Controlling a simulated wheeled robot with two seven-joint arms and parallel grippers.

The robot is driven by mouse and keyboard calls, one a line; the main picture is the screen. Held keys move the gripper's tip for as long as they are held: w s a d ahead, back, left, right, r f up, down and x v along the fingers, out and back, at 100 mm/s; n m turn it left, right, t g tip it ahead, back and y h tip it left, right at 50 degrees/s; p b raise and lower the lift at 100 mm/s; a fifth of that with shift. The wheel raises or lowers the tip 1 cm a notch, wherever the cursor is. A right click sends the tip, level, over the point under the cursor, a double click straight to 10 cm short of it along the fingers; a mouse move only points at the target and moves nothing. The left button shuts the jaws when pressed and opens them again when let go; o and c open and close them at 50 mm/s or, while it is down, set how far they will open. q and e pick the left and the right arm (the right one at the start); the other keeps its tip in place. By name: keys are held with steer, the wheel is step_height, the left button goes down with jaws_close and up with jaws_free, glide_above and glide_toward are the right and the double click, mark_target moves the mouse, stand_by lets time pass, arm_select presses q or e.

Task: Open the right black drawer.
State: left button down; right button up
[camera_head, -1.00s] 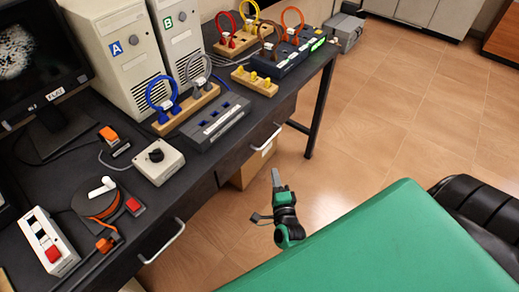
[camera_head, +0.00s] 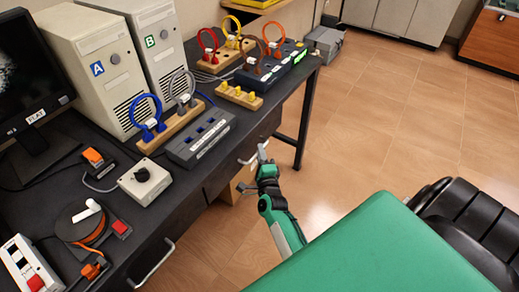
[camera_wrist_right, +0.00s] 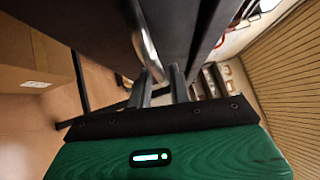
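The right black drawer (camera_head: 226,170) is in the dark desk's front and looks closed, flush with the desk. Its pale metal bar handle (camera_head: 246,159) shows in the head view. My right gripper (camera_head: 262,151) is at the right end of this handle. In the right wrist view, the handle (camera_wrist_right: 147,45) runs down toward the gap between the two fingers of my right gripper (camera_wrist_right: 159,84), which stand apart. Whether the fingers touch the bar cannot be told. My left gripper is not in view.
A second drawer handle (camera_head: 152,264) is lower left on the desk. The desktop (camera_head: 205,170) holds computer towers, cable racks and a switch box (camera_head: 145,181). A cardboard box (camera_head: 233,190) stands under the desk.

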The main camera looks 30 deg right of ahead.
steer(key=shift+w+d+r, duration=0.1)
steer(key=shift+w+d, duration=0.15)
steer(key=shift+w, duration=0.55)
jaws_close()
steer(key=shift+d, duration=0.1)
